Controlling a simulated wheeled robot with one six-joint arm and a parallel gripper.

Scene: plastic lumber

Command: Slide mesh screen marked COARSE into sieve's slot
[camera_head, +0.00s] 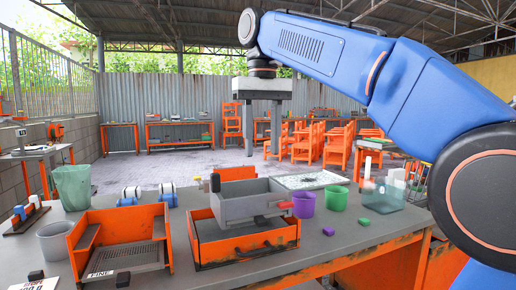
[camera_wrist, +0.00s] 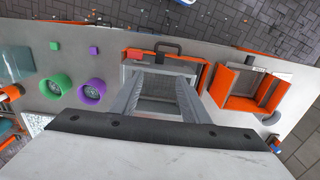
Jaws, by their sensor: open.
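My gripper (camera_head: 262,152) is open and empty, pointing down above the sieve (camera_head: 250,203). The sieve is a grey box in an orange tray with a dark front handle. In the wrist view my gripper's two grey fingers (camera_wrist: 158,103) stand apart on either side of the sieve's mesh floor (camera_wrist: 158,86). An orange rack (camera_head: 82,240) stands left of the sieve and holds a grey mesh panel (camera_head: 128,257). A white label reading FINE (camera_head: 100,275) is at the rack's front. The rack also shows in the wrist view (camera_wrist: 222,88). I cannot make out a COARSE marking.
A purple cup (camera_head: 304,204), green cup (camera_head: 336,198) and purple block (camera_head: 364,221) stand right of the sieve. A clear bin (camera_head: 382,195) is farther right. A grey cup (camera_head: 57,242) and green bucket (camera_head: 73,186) are at left. Bare table lies in front of the sieve.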

